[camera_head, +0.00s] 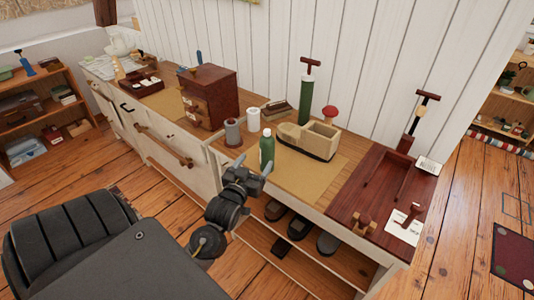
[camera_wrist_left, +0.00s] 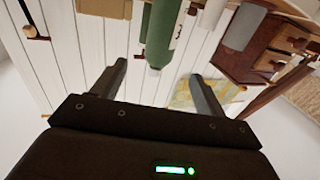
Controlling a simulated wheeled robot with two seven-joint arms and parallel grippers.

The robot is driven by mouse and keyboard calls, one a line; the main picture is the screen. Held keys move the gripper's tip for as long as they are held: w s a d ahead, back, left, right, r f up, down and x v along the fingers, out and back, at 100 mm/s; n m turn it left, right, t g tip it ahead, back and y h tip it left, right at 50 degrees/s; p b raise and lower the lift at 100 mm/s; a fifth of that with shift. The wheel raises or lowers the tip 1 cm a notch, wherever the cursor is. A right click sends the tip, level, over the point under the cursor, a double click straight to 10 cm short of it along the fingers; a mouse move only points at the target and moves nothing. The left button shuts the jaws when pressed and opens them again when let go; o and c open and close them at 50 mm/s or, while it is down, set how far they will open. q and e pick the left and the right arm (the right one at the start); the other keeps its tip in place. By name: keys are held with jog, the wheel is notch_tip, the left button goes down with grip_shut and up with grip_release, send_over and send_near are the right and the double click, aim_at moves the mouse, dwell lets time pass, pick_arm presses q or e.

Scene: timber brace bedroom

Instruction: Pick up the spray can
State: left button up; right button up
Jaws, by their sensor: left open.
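A green bottle-shaped can (camera_head: 267,152), which I take as the spray can, stands upright near the front edge of the cabinet top. In the left wrist view the green can (camera_wrist_left: 163,32) appears upside down, with a pale label, at the top middle. My left gripper (camera_head: 254,164) is in front of the can, by the cabinet's front edge. Its two fingers are apart and nothing is between them. In the left wrist view the open fingers (camera_wrist_left: 158,70) point toward the can's capped end. My right gripper is not in view.
A beige caddy (camera_head: 320,138) stands right of the can. A grey cylinder (camera_head: 233,133) and a white cylinder (camera_head: 253,118) stand left of it, beside a dark wooden box (camera_head: 212,97). A green pump (camera_head: 305,103) with a red handle stands behind. Shoes (camera_head: 299,228) lie on the shelf below.

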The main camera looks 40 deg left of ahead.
aim_at(264, 149)
pick_arm(q)
jog(key=p+x, duration=0.1)
jog(key=x, duration=0.4)
jog(key=shift+w, duration=0.35)
jog(key=shift+w+a, duration=0.1)
jog(key=shift+w, duration=0.1)
jog(key=p+x, duration=0.1)
jog(key=x, duration=0.2)
jog(key=shift+w+a, duration=0.15)
jog(key=shift+w, duration=0.15)
jog(key=shift+w+a, duration=0.15)
jog(key=shift+w, duration=0.35)
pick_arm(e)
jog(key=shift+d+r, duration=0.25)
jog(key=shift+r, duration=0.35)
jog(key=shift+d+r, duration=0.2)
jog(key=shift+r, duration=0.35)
